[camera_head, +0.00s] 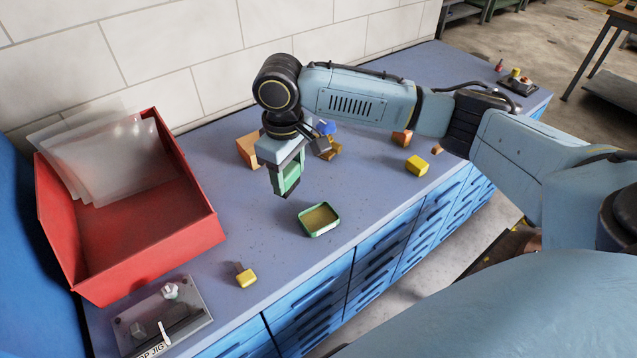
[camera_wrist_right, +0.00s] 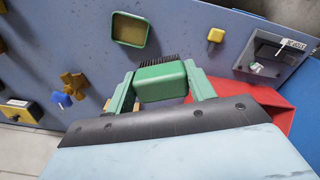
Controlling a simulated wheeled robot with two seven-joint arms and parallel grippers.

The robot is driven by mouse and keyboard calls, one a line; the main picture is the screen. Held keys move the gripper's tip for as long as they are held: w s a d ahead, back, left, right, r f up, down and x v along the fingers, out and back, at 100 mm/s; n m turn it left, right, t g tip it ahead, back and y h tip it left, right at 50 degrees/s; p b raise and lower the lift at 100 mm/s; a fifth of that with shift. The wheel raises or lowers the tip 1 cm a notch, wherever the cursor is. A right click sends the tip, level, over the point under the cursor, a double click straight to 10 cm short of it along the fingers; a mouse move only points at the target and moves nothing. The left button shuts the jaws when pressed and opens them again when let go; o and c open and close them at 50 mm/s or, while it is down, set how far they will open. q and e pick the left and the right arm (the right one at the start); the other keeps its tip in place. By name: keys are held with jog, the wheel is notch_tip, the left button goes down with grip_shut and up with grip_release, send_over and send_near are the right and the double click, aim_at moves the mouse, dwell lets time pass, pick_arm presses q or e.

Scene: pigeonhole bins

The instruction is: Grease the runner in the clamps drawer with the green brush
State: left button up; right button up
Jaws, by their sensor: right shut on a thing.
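My right gripper (camera_head: 287,176) hangs above the blue-grey bench top, pointing down. It is shut on the green brush (camera_wrist_right: 162,84), whose dark bristles show past the green fingers in the right wrist view. A shallow green tin (camera_head: 319,219) with a yellowish-brown filling stands on the bench, a little in front and to the right of the gripper; it also shows in the right wrist view (camera_wrist_right: 129,29). Blue drawers (camera_head: 310,303) line the bench front and look shut. I cannot tell which is the clamps drawer, and no runner shows. My left gripper is out of view.
A red bin (camera_head: 160,250) with clear sleeves stands at left. A jig plate (camera_head: 190,318) and a yellow knob (camera_head: 245,277) lie near the front edge. A wooden block (camera_head: 249,150), a blue piece (camera_head: 326,127) and a yellow block (camera_head: 417,166) lie behind and right.

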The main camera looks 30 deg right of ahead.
jog(key=f+n, duration=0.1)
jog(key=w+d+f+n+p, duration=0.1)
jog(key=n, duration=0.1)
jog(key=w+d+f+n, duration=0.1)
jog(key=n, duration=0.1)
jog(key=shift+d+f, duration=0.1)
jog(key=shift+f, duration=0.2)
pick_arm(q)
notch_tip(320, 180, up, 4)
jog(key=p, duration=0.3)
pick_arm(e)
jog(key=d+f+n, duration=0.5)
jog(key=f+n, duration=0.2)
jog(key=n, duration=0.1)
jog(key=b, duration=0.5)
send_over(321, 220)
jog(key=shift+n, duration=0.4)
notch_tip(321, 220, down, 6)
jog(key=shift+a+r, duration=0.15)
jog(key=shift+r, duration=0.1)
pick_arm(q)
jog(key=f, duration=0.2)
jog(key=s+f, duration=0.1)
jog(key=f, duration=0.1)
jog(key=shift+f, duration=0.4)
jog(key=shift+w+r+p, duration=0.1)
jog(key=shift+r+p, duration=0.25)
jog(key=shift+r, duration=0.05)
